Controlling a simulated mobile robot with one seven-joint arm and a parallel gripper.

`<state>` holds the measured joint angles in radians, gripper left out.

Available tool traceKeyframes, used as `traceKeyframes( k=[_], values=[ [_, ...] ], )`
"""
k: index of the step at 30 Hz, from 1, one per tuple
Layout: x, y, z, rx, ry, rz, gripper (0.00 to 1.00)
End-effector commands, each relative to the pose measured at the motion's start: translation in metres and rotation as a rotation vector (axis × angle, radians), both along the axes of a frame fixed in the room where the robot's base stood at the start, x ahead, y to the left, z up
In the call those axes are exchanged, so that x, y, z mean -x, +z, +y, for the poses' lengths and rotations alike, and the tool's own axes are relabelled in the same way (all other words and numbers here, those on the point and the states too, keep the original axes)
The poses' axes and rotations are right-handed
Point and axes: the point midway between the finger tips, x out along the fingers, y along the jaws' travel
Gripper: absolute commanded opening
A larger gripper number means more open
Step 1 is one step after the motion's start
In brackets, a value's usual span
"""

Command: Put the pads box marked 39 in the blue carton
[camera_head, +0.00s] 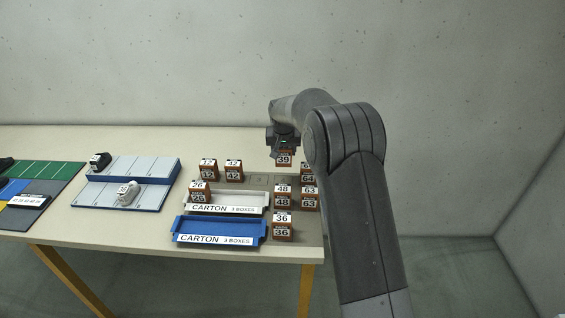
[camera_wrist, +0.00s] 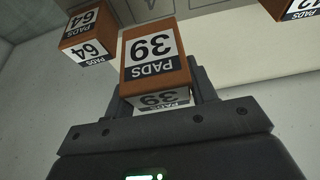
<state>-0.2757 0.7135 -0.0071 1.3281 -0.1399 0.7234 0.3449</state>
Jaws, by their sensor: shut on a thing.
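The pads box marked 39 (camera_head: 284,159) is a small brown box with white and black labels. It is held in my gripper (camera_head: 283,150) above the back right part of the table. In the wrist view the box marked 39 (camera_wrist: 156,62) sits between the two fingers of my gripper (camera_wrist: 160,92), which is shut on it. The blue carton (camera_head: 218,232) is a shallow open tray near the table's front edge, labelled CARTON 3 BOXES. It looks empty and lies to the left of and nearer than my gripper.
A white carton (camera_head: 224,209) lies just behind the blue one. Boxes marked 36 (camera_head: 283,234), 48 (camera_head: 282,202) and 42 (camera_head: 234,175) stand around. A box marked 64 (camera_wrist: 88,36) is near the held box.

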Motion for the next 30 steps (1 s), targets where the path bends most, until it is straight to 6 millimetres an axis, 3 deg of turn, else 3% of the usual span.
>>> traceKeyframes(
  k=[3, 8, 11, 14, 21, 30],
  values=[
    [0.0, 0.015, 0.0, 0.0, 0.0, -0.002, 0.28],
    [0.003, 0.02, 0.004, 0.002, 0.002, 0.001, 0.28],
    [0.012, 0.022, 0.016, 0.006, 0.006, 0.001, 0.28],
    [0.031, 0.024, 0.038, 0.011, 0.012, 0.002, 0.28],
    [0.095, 0.03, 0.096, 0.022, 0.014, 0.001, 0.28],
    [0.176, 0.035, 0.142, 0.014, 0.002, -0.002, 0.28]
  ],
)
